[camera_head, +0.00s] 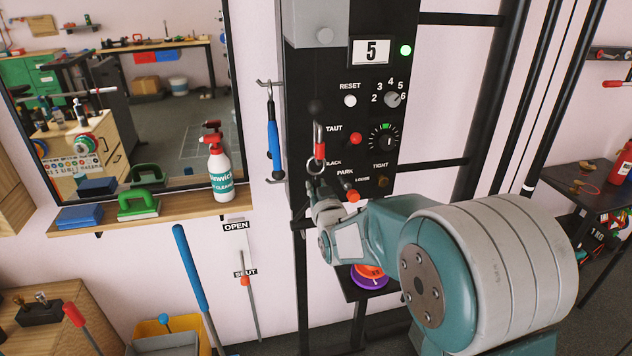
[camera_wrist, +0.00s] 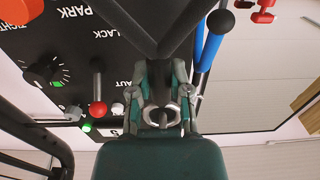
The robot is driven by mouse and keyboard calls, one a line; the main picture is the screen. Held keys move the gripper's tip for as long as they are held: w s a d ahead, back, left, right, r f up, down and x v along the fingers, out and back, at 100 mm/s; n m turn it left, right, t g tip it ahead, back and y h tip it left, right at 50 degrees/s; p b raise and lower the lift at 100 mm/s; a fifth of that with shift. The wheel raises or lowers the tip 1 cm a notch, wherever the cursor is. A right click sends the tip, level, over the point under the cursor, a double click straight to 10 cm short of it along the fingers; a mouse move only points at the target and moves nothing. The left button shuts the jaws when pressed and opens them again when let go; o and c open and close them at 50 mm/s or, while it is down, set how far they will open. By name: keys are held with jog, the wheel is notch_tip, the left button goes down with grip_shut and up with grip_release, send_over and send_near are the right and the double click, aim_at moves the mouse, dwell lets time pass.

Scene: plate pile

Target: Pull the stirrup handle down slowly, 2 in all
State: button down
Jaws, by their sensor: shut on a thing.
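In the wrist view, which is upside down, my gripper (camera_wrist: 160,110) is shut around a rounded metallic part of the handle (camera_wrist: 160,115). The black panel (camera_head: 300,70) has a display (camera_head: 372,51) reading 5 and a lit green lamp (camera_head: 406,50).
A blue-handled tool (camera_head: 273,140) hangs close to the left. A shelf (camera_head: 160,209) with a spray bottle (camera_head: 219,170) stands further left. Black frame bars rise at the right.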

jog(key=shift+f, duration=1.35)
jog(key=shift+f, duration=0.75)
jog(key=shift+r, duration=1.25)
jog(key=shift+r, duration=1.15)
